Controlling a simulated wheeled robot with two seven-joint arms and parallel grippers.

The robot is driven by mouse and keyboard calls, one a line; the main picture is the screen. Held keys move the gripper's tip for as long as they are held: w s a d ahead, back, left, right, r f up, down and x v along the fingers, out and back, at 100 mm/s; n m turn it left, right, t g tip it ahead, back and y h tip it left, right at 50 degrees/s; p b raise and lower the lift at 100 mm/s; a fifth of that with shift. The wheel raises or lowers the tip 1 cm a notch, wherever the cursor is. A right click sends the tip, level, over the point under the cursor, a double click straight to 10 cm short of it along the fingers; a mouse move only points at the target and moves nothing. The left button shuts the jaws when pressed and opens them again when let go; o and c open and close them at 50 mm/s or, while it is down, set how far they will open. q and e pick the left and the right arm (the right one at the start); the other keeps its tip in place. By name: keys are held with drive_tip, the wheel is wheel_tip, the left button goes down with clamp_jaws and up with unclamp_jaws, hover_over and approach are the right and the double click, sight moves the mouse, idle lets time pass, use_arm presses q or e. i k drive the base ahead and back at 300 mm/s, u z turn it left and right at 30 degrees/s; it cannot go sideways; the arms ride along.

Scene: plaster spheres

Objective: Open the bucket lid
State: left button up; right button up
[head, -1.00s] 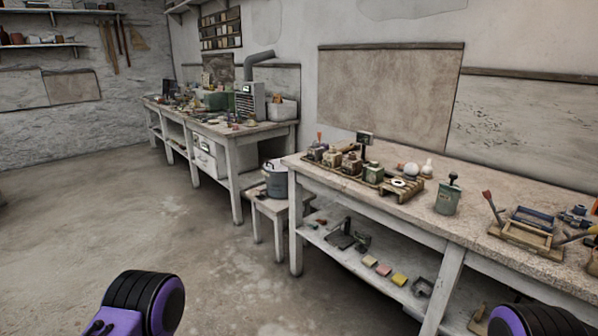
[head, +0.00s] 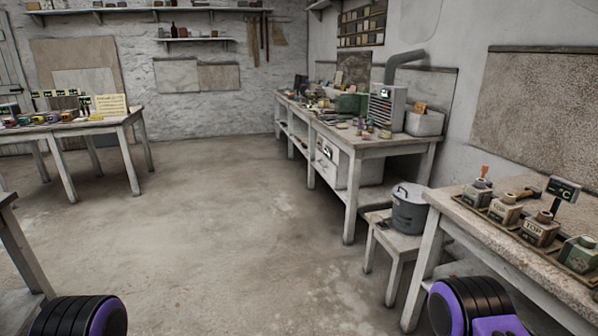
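A grey bucket (head: 410,212) stands upright on a low wooden stool (head: 392,243), between the two workbenches on the right. A lid (head: 411,192) with a handle appears to sit on top of it. Parts of my two arms show at the bottom left and bottom right of the head view, as black and purple rounded links. Neither gripper's fingers are in view, and both arms are well apart from the bucket.
A near workbench (head: 520,243) with several labelled jars stands at the right. A long cluttered bench (head: 350,141) runs along the wall behind the stool. Another table (head: 100,124) stands at the left. The concrete floor (head: 215,225) in the middle is clear.

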sight(411, 193)
drive_tip(key=u, duration=0.15)
drive_tip(key=i, duration=1.45)
drive_tip(key=z, duration=0.4)
drive_tip(key=i, duration=0.85)
drive_tip(key=z, duration=1.45)
drive_tip(key=i, duration=0.7)
drive_tip(key=z, duration=0.8)
